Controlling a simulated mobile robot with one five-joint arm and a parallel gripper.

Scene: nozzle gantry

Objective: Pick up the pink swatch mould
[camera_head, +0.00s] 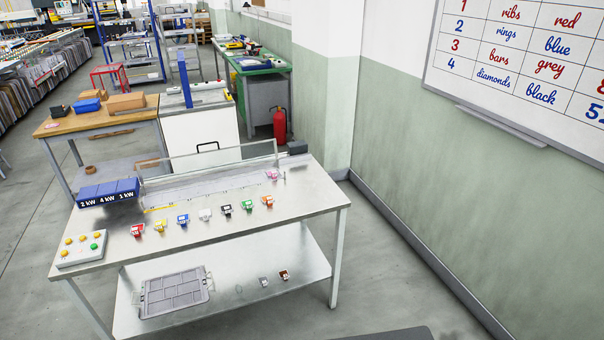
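A small pink object (272,174), which looks like the pink swatch mould, sits at the back right of the steel table (300,210). It is close to the right end of the clear upright panel and beside a thin dark upright piece. It is too small in view to make out its details. My gripper is not in view.
A row of small coloured blocks, including red (137,230), blue (183,219) and orange (267,201), stands in front of the pink object. A blue box (108,191) and button panel (80,248) are at left. The lower shelf holds a grey tray (174,292).

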